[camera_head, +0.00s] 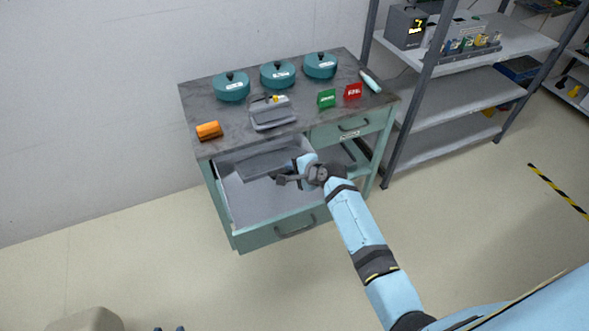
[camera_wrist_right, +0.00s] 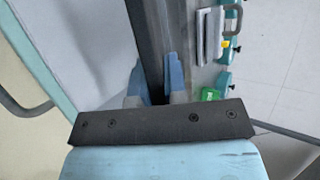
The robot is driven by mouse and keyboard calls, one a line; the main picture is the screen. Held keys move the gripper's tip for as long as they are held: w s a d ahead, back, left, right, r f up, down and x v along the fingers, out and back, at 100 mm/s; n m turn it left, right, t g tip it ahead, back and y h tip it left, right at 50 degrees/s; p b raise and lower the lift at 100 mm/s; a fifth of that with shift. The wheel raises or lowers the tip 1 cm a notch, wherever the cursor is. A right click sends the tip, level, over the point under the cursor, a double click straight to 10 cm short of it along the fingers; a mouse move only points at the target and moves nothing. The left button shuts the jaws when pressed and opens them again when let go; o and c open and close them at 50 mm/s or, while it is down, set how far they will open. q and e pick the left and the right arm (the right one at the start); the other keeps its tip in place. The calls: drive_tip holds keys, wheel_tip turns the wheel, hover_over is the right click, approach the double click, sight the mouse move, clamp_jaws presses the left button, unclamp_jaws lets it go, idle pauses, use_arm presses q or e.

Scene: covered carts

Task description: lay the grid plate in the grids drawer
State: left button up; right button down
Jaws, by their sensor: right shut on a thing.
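The grid plate is a dark grey slab (camera_head: 262,161) at the back of the open drawer's space. My right gripper (camera_head: 292,178) is shut on its near right side. In the right wrist view the plate (camera_wrist_right: 147,40) runs away from between the blue fingers (camera_wrist_right: 158,88). The open drawer (camera_head: 262,205) has a pale grey, bare floor and a green front. I cannot tell whether the plate touches the drawer floor. No label shows on the drawer front. Two dark fingertips of my left gripper (camera_head: 169,328) just show at the bottom edge, apart and empty.
The grey cabinet top (camera_head: 215,112) holds teal lidded pots (camera_head: 232,88), a grey tray (camera_head: 270,115), an orange block (camera_head: 209,130), and green (camera_head: 326,98) and red (camera_head: 353,91) signs. A shut drawer (camera_head: 352,124) is at right. A metal shelf (camera_head: 440,95) stands beside the cabinet.

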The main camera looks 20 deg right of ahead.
drive_tip(key=f+b, duration=0.1)
drive_tip(key=w+f, duration=0.1)
drive_tip(key=shift+f+b, duration=0.35)
drive_tip(key=shift+f, duration=0.05)
drive_tip(key=w+f+b, duration=0.6)
drive_tip(key=shift+w+a, duration=0.15)
drive_tip(key=shift+w, duration=0.25)
drive_tip(key=c, duration=1.2)
unclamp_jaws()
drive_tip(key=shift+o, duration=0.5)
drive_tip(key=shift+f, duration=0.15)
drive_tip(key=shift+s, duration=0.1)
